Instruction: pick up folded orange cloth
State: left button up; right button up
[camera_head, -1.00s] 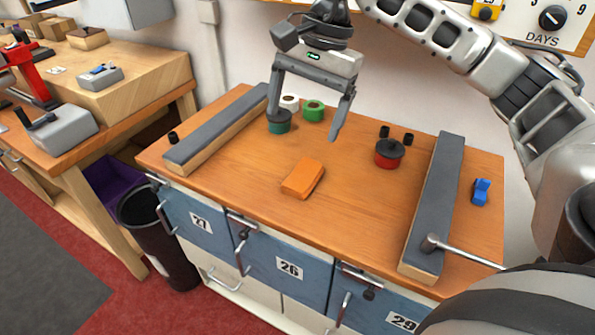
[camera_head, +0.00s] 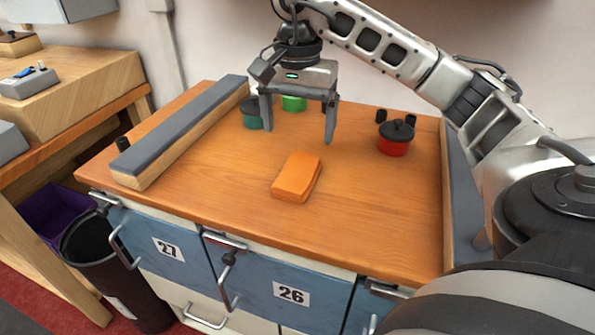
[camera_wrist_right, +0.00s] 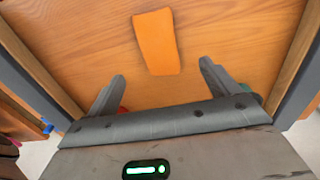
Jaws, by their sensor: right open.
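The folded orange cloth (camera_head: 296,177) lies flat on the wooden bench top, near the middle of the bench and towards its front edge. My right gripper (camera_head: 299,136) hangs above the bench behind the cloth, its two fingers apart and nothing between them. In the right wrist view the cloth (camera_wrist_right: 156,42) lies ahead of the open fingertips (camera_wrist_right: 162,68), roughly centred between them and not touched. My left gripper does not show in either view.
A red lidded pot (camera_head: 396,138) stands right of the gripper. A teal pot (camera_head: 252,114) and a green roll (camera_head: 294,103) stand behind it. Grey-topped rails flank the bench, the left one (camera_head: 180,130) clearly visible. The wood around the cloth is clear.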

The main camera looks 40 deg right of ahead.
aim_at(299, 171)
notch_tip(299, 171, down, 4)
jog(key=shift+r+b, duration=0.25)
jog(key=shift+b, duration=0.15)
jog(key=shift+s+a+f, duration=0.1)
jog(key=shift+s+f, duration=0.05)
jog(key=shift+f, duration=1.2)
jog(key=shift+s+a+f, duration=0.1)
jog(key=shift+f, duration=1.2)
jog(key=c, duration=1.1)
